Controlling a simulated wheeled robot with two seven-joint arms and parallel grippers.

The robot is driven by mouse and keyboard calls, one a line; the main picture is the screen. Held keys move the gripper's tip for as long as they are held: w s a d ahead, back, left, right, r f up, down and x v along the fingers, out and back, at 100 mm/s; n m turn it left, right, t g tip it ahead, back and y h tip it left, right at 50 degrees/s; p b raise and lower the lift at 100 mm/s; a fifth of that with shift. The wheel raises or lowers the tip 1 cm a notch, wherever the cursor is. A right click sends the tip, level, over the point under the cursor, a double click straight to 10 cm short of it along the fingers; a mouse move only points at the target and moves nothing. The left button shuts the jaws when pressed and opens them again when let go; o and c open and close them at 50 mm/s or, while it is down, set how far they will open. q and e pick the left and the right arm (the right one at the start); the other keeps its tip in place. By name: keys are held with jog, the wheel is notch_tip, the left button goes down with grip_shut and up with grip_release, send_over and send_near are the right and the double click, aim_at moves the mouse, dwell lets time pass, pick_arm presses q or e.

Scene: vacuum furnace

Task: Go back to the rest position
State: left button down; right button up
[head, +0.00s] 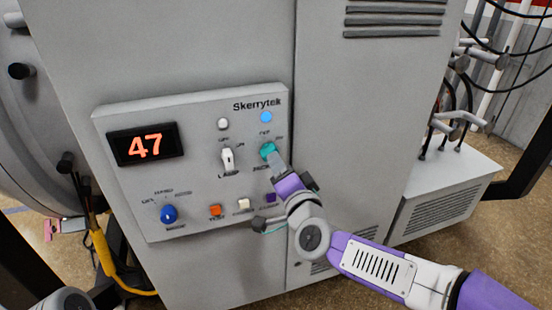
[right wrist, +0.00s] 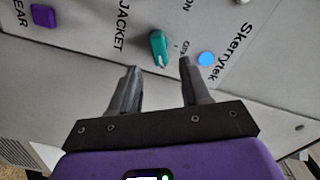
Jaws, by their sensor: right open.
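My right gripper (head: 273,160) is in front of the control panel (head: 200,110), with its fingertips by the teal knob (head: 267,150). In the right wrist view the two fingers of my right gripper (right wrist: 159,72) are apart and nothing is between them. The teal knob (right wrist: 159,48) sits just beyond the gap, near the JACKET label. I cannot tell whether a finger touches it. My left gripper is not in view.
The panel has a red display reading 47 (head: 146,145), a lit blue lamp (head: 266,117), a white lever (head: 227,160), a blue knob (head: 168,214) and several buttons. Pipes and valves (head: 458,120) stand at right. A yellow cable (head: 105,260) hangs at lower left.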

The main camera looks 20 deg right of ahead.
jog(key=shift+s, duration=0.65)
notch_tip(320, 180, down, 33)
jog(key=a+n+g+y, duration=0.1)
jog(key=a+n+g, duration=0.2)
jog(key=n+g, duration=0.35)
jog(key=s+a+f+n+g+y, duration=0.1)
jog(key=s+f+g, duration=0.4)
jog(key=s+f, duration=0.6)
jog(key=s+a+f+n+g+y, duration=0.1)
jog(key=s+a+f+g, duration=0.1)
jog(key=s+f+g, duration=0.4)
jog(key=s+f, duration=0.4)
jog(key=f, duration=0.2)
jog(key=shift+s+a+n+y, duration=0.3)
jog(key=shift+s+n, duration=0.05)
jog(key=shift+c, duration=0.4)
